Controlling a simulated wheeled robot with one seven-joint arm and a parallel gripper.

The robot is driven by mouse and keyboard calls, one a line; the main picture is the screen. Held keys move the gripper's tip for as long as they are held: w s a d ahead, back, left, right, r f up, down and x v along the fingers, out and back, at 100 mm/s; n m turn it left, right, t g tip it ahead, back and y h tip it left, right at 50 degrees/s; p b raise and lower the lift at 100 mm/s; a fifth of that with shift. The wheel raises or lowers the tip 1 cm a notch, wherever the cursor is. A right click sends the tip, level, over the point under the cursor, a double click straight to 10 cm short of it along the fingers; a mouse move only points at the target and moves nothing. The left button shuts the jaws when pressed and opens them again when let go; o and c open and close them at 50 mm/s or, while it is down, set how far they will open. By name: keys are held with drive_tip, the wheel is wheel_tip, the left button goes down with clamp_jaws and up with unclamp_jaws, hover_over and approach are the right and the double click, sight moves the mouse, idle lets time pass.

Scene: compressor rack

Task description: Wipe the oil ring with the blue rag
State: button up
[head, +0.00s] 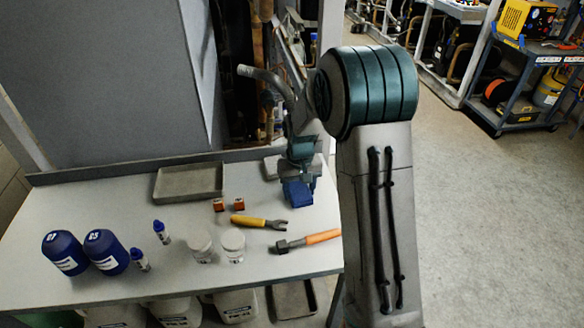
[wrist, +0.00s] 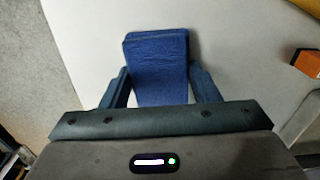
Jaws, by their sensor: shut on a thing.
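The blue rag (head: 297,193) is a folded blue block at the right end of the white bench top (head: 75,225). It also shows in the wrist view (wrist: 158,65), between the two fingers. My gripper (wrist: 160,88) is shut on the rag, one finger on each side. In the head view my gripper (head: 300,172) points down at the bench, with the rag below it. I cannot tell whether the rag touches the surface. No oil ring can be made out in either view; the rag or my arm may hide it.
A grey tray (head: 188,182) is at the back.

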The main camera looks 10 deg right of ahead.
drive_tip(key=shift+a, duration=0.9)
drive_tip(key=shift+a+r, duration=0.2)
drive_tip(key=shift+r+p, duration=2.45)
drive_tip(key=shift+r, duration=1.5)
